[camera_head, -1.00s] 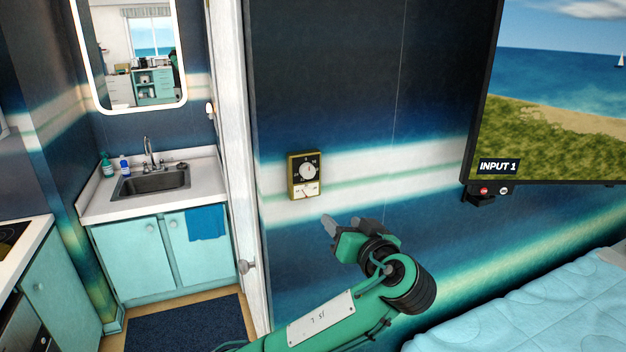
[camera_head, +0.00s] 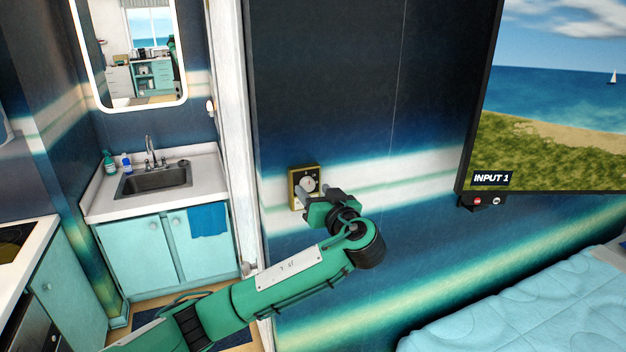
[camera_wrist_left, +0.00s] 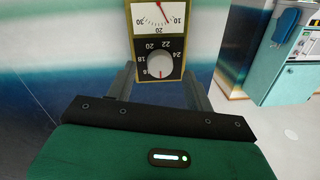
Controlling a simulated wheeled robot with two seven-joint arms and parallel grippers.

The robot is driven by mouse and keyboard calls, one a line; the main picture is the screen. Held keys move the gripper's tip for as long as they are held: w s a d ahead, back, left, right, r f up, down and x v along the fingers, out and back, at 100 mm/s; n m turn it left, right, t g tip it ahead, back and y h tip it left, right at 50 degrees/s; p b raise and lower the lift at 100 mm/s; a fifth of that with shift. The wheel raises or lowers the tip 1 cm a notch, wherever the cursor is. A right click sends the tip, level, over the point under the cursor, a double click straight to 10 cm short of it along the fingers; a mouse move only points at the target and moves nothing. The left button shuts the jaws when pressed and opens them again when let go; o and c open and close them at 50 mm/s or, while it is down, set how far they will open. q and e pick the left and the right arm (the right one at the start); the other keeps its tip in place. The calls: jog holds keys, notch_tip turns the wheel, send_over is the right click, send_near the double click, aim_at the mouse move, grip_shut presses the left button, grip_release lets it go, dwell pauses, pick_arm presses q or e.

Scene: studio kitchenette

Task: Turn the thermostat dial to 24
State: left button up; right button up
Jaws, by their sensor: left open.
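The thermostat (camera_head: 294,176) is a small gold-framed box with a black face on the striped wall. Its round grey dial (camera_head: 309,184) is partly hidden by my left gripper (camera_head: 313,192) in the head view. In the left wrist view the thermostat appears upside down, with a white needle gauge (camera_wrist_left: 157,17) above the dial (camera_wrist_left: 159,63). Numbers from 16 to 24 ring the dial; a red mark shows at its picture-bottom edge. My left gripper (camera_wrist_left: 157,77) is open, its fingers on either side of the dial in the picture. Contact cannot be told. My right gripper is not in view.
A white door frame (camera_head: 235,150) stands left of the thermostat. A wall screen (camera_head: 550,110) hangs at the right, above a light-blue bed (camera_head: 530,310). A sink counter (camera_head: 100,200) is at the left. The wall around the thermostat is otherwise clear.

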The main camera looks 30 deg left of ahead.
pick_arm(q)
jog(key=shift+w+a, duration=0.45)
jog(key=shift+a, duration=0.15)
jog(key=shift+w+a, duration=0.1)
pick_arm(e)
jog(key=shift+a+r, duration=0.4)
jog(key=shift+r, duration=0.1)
